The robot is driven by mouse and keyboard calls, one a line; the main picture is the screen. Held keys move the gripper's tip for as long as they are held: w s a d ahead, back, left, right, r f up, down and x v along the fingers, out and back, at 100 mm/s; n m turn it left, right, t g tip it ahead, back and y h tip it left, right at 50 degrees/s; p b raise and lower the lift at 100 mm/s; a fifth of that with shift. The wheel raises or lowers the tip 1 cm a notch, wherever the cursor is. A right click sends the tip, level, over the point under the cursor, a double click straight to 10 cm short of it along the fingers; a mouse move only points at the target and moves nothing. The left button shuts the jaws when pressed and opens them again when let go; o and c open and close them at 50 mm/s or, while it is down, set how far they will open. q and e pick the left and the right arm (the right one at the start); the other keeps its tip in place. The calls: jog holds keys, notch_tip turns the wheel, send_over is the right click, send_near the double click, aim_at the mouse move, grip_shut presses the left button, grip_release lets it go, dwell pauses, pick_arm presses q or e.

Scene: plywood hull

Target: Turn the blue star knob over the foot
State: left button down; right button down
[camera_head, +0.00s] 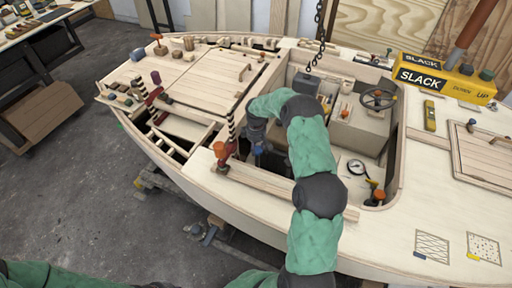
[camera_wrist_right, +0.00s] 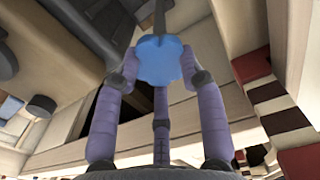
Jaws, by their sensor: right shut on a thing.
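The blue star knob (camera_wrist_right: 158,62) shows in the middle of the right wrist view, with a thin rod rising from it. My right gripper (camera_wrist_right: 158,78) is shut on it, with one purple finger on each side and a third finger behind. In the head view my right gripper (camera_head: 258,148) reaches down at the left edge of the hull's open cockpit, and the knob is mostly hidden there. I cannot make out the foot. My left gripper is out of view; only a bit of green sleeve shows at the lower left.
A yellow SLACK box (camera_head: 446,82) stands at the back right.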

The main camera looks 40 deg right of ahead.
jog(key=shift+s+a+f, duration=0.25)
jog(key=shift+s+f, duration=0.05)
jog(key=shift+s, duration=0.05)
jog(key=c, duration=0.9)
grip_release()
jog(key=shift+c, duration=0.2)
jog(key=shift+r, duration=0.2)
jog(key=shift+w+d+r, duration=0.1)
jog(key=shift+w, duration=0.05)
jog(key=shift+r, duration=0.2)
notch_tip(320, 180, up, 11)
jog(key=shift+r, duration=0.2)
jog(key=shift+r, duration=0.1)
